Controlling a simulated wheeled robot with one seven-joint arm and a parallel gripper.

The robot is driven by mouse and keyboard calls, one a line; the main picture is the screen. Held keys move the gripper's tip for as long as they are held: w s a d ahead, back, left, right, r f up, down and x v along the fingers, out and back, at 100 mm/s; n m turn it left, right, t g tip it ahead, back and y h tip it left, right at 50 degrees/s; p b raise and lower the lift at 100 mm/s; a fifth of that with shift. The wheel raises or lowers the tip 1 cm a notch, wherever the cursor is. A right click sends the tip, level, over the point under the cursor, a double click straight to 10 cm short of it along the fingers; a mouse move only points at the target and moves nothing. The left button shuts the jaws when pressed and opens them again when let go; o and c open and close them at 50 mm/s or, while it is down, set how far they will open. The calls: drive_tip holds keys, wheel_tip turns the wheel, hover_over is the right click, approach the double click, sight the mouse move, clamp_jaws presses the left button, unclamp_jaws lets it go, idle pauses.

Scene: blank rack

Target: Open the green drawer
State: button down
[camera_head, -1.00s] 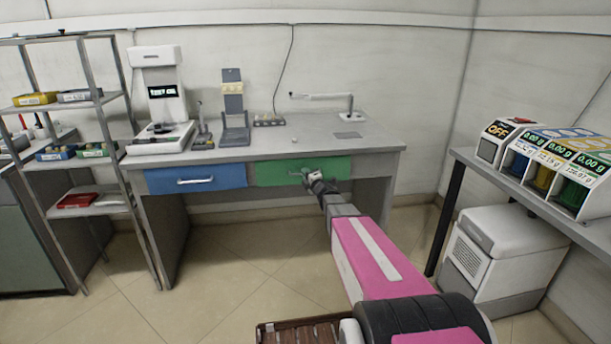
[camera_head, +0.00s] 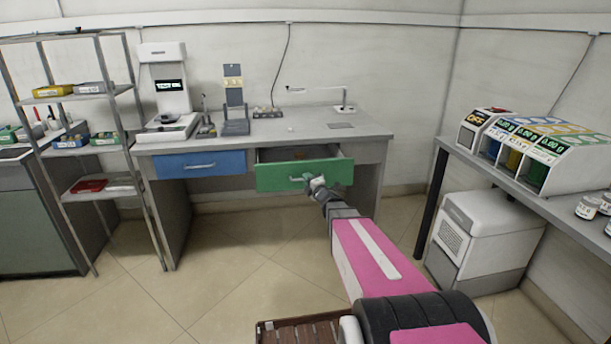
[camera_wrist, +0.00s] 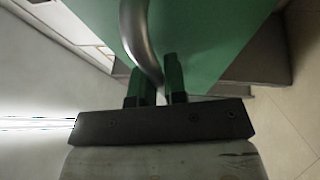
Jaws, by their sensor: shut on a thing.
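The green drawer (camera_head: 281,178) sits on the right under the desk top and is pulled part way out; its dark inside shows above the front panel. My gripper (camera_head: 314,184) is at the right part of its handle, in front of the panel. In the wrist view the green panel (camera_wrist: 205,35) fills the upper middle, and the curved metal handle (camera_wrist: 138,40) runs down to the fingers of my gripper (camera_wrist: 157,84), which are shut on it. The handle's far end is out of the wrist view.
A blue drawer (camera_head: 201,165) beside it is shut. The desk top (camera_head: 370,133) carries several instruments. A side bench (camera_head: 500,180) with dispensers and a white box unit (camera_head: 485,240) stand at the right. The floor before the desk is clear.

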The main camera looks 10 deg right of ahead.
drive_tip(key=s, duration=1.1)
drive_tip(key=c, duration=1.5)
unclamp_jaws()
drive_tip(key=shift+o, duration=0.2)
drive_tip(key=v, duration=1)
drive_tip(key=shift+s+d, duration=0.2)
drive_tip(key=shift+s, duration=0.1)
drive_tip(key=shift+f, duration=0.15)
